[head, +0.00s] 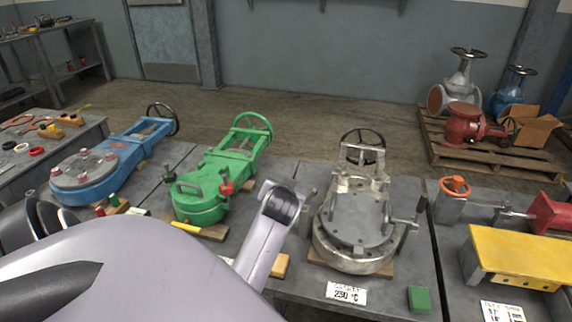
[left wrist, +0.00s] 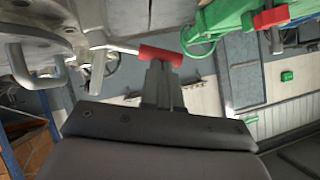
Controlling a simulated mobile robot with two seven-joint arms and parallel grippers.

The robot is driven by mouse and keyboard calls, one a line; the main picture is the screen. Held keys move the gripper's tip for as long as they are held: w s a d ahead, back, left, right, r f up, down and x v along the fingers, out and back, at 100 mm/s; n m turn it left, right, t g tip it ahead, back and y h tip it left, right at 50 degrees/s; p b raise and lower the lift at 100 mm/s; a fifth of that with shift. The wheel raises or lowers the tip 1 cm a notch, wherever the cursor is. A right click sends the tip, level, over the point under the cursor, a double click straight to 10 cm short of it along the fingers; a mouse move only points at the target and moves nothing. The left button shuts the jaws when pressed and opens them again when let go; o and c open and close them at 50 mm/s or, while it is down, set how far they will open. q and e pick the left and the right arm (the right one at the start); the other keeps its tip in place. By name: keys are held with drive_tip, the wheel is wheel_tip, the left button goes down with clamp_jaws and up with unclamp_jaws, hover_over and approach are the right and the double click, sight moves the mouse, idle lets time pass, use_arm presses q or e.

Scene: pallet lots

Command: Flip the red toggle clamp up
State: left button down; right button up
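A toggle clamp with a red handle (left wrist: 160,55) shows at the middle of the left wrist view. Its metal arm runs left to the round silver valve body (left wrist: 30,40). My left gripper (left wrist: 160,68) points at this handle with its fingers close together. The fingertips are at the handle, touching or just short of it; I cannot tell which. In the head view the silver valve (head: 352,222) stands on the bench, and my pale arm covers the area at its left, so the red handle is hidden there. My right gripper is not in view.
A green valve (head: 205,200) to the left also carries a red-handled clamp (head: 226,187). A blue valve (head: 90,180) stands further left. A green block (head: 420,299) and a 230 °C card (head: 346,293) lie in front of the silver valve.

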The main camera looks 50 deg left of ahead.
use_arm(q)
drive_tip(key=shift+s+a+f+n+h+p, duration=0.25)
drive_tip(key=shift+a+f+n+h+p, duration=0.2)
drive_tip(key=shift+f+p, duration=0.4)
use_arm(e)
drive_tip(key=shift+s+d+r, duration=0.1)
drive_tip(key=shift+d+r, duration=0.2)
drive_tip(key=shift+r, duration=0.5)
